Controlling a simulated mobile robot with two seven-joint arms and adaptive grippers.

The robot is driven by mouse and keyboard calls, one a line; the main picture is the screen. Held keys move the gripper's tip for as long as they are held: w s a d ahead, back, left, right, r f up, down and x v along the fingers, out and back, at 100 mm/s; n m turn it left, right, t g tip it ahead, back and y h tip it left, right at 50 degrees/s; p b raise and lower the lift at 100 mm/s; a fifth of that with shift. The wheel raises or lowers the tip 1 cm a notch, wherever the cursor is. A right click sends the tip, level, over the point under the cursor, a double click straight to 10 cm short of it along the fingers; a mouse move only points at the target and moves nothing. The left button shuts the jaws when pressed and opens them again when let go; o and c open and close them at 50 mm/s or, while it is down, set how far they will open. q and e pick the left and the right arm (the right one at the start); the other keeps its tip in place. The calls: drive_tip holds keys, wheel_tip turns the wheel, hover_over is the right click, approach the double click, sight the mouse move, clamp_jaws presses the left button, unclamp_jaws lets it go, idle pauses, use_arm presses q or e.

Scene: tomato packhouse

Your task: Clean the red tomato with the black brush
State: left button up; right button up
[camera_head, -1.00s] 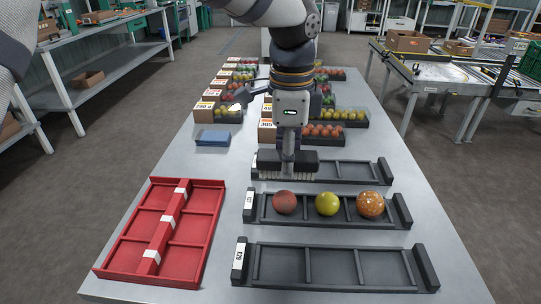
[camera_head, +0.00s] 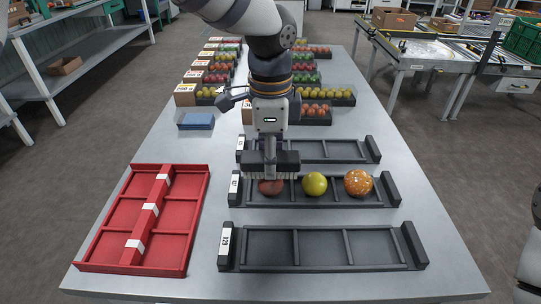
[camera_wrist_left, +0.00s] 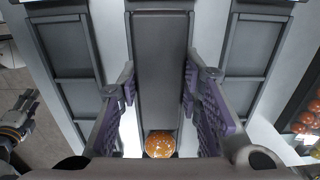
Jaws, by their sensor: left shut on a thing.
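My left gripper (camera_head: 270,150) is shut on the black brush (camera_head: 287,161), which is level with pale bristles down. The red tomato (camera_head: 270,188) lies in the left compartment of the middle black tray (camera_head: 391,190). The brush is right over it and hides its top; bristles and tomato seem to meet, but I cannot be sure. A yellow tomato (camera_head: 314,184) and an orange speckled tomato (camera_head: 358,183) lie in the other compartments. In the left wrist view, the purple-padded fingers (camera_wrist_left: 161,88) stand either side of a dark block. My right gripper (camera_wrist_left: 28,100) shows only partly at the edge.
Empty black trays stand in front (camera_head: 423,254) and behind (camera_head: 374,149). Tomato boxes fill the far table. The table's right side is clear.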

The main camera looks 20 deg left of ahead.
use_arm(q)
drive_tip(key=shift+f, duration=0.4)
idle(0.4)
drive_tip(key=shift+d, duration=0.1)
drive_tip(key=shift+w+d, duration=0.2)
drive_tip(key=shift+d, duration=0.3)
drive_tip(key=shift+w+d, duration=0.15)
drive_tip(key=shift+d, duration=0.3)
drive_tip(key=shift+s+a+r, duration=0.1)
drive_tip(key=shift+s+a, duration=0.05)
drive_tip(key=shift+a, duration=0.2)
drive_tip(key=shift+s+a, duration=0.3)
drive_tip(key=shift+a, duration=0.55)
drive_tip(key=shift+s+a+p, duration=0.25)
drive_tip(key=shift+a+p, duration=0.2)
drive_tip(key=shift+a, duration=0.3)
drive_tip(key=shift+c, duration=1)
drive_tip(key=shift+a+f, duration=0.2)
drive_tip(key=shift+f, duration=0.15)
clamp_jaws()
use_arm(e)
drive_tip(key=shift+w+r+t, duration=0.3)
drive_tip(key=shift+w+r, duration=0.3)
